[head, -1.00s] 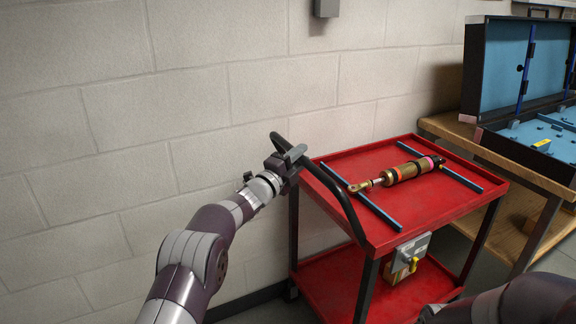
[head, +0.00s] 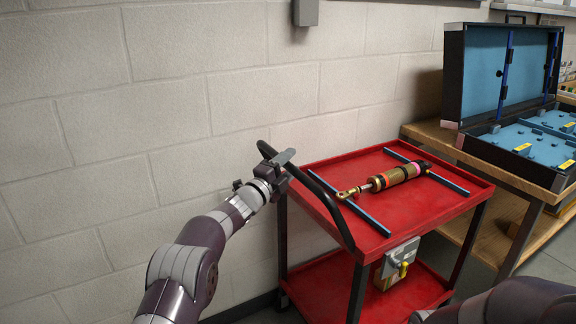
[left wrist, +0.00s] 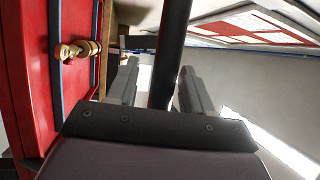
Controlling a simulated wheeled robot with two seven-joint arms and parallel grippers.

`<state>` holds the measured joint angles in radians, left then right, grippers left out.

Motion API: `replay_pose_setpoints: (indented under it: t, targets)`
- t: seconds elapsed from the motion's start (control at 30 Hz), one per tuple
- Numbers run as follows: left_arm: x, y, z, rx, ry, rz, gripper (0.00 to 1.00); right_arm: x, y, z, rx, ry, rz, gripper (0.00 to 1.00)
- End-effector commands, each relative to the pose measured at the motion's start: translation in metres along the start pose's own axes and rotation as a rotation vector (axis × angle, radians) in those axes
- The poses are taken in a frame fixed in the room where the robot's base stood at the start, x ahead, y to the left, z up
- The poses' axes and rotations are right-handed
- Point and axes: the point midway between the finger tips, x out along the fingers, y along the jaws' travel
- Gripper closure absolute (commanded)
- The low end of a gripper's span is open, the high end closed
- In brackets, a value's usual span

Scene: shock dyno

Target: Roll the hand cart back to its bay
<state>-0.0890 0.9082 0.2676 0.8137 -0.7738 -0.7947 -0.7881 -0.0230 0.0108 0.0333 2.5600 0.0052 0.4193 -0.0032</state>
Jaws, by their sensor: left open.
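The red two-shelf hand cart (head: 408,208) stands beside the block wall. Its black handle (head: 327,203) loops out from the near left end of the top shelf. My left gripper (head: 281,160) is at the upper far end of this handle. In the left wrist view the handle (left wrist: 172,42) runs between the two fingers of the left gripper (left wrist: 159,85), which are apart on either side of it. The cart's top also shows there at the left. My right arm enters at the lower right of the head view, with its gripper out of view.
A gold shock absorber (head: 392,178) lies across blue rails on the cart's top. A wooden bench (head: 433,139) with an open blue-lined case (head: 500,75) stands close behind, at right.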

Motion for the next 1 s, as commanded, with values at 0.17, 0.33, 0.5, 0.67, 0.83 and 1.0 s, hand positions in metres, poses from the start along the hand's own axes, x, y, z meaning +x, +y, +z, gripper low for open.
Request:
replay_pose_setpoints:
  t: [0.17, 0.33, 0.5, 0.67, 0.83, 1.0]
  targets:
    - [-0.006, 0.001, 0.001, -0.001, -0.001, 0.002, 0.49, 0.001, 0.000, 0.000, 0.000, 0.000, 0.000, 0.57]
    - [-0.036, 0.000, 0.001, -0.001, -0.002, 0.002, 0.49, 0.002, 0.000, 0.000, 0.000, 0.000, 0.000, 0.57]
    - [-0.080, 0.000, 0.000, -0.001, -0.002, 0.002, 0.49, 0.001, 0.000, 0.000, 0.000, 0.000, 0.000, 0.57]
    - [-0.112, 0.000, 0.000, -0.001, -0.001, 0.002, 0.49, 0.000, 0.000, 0.000, 0.000, 0.000, 0.000, 0.57]
    - [-0.125, 0.000, -0.001, 0.001, 0.001, 0.000, 0.49, 0.000, 0.000, 0.000, 0.000, 0.000, 0.000, 0.57]
    - [-0.126, 0.001, -0.001, 0.000, 0.001, 0.000, 0.49, 0.000, 0.000, 0.000, 0.000, 0.000, 0.000, 0.57]
